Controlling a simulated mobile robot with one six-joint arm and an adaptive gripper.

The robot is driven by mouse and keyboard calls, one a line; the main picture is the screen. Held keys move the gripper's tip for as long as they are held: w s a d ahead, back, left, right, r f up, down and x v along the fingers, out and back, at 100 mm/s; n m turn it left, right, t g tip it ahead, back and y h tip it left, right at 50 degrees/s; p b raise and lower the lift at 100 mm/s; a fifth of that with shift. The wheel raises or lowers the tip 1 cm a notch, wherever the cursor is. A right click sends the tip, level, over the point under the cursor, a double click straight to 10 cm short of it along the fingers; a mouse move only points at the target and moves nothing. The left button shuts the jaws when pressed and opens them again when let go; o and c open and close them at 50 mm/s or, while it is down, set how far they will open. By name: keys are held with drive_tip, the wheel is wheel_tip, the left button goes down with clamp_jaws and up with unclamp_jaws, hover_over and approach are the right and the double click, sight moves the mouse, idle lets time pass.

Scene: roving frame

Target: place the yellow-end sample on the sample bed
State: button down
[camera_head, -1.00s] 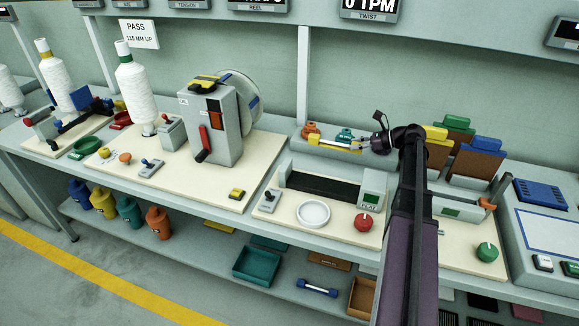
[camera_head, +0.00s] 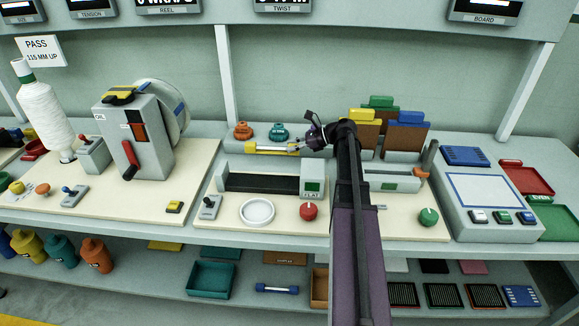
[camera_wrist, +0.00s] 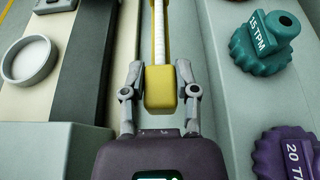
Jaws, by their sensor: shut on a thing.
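The yellow-end sample (camera_head: 268,149) is a slim white rod with yellow block ends. It lies level, left to right, over the grey ledge behind the twist station. My gripper (camera_head: 297,148) is shut on its right yellow end. In the wrist view, my gripper (camera_wrist: 160,90) has one finger on each side of the yellow block (camera_wrist: 160,88), and the white rod (camera_wrist: 158,30) runs away from me. I cannot tell whether the sample touches the ledge. No part is labelled sample bed; a long dark bed (camera_head: 262,183) beside the FLAT display lies in front of the sample.
Orange (camera_head: 243,131) and teal (camera_head: 279,131) knobs stand behind the sample. A white dish (camera_head: 257,212) and red knob (camera_head: 308,211) sit in front of the dark bed. Upright coloured cards (camera_head: 407,130) stand to the right, near a white panel (camera_head: 490,190).

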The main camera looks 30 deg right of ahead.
sight(293, 153)
drive_tip(key=shift+f+b, duration=1.25)
drive_tip(key=shift+f, duration=0.35)
drive_tip(key=shift+f+b, duration=1.85)
drive_tip(key=shift+f, duration=0.15)
drive_tip(key=shift+c, duration=1.9)
unclamp_jaws()
drive_tip(key=shift+r, duration=0.25)
drive_tip(key=p+v, duration=0.4)
drive_tip(key=v, duration=0.6)
drive_tip(key=shift+d+r, duration=0.1)
drive_tip(key=shift+d, duration=0.05)
drive_tip(key=shift+p+v, duration=0.3)
drive_tip(key=shift+v, duration=0.5)
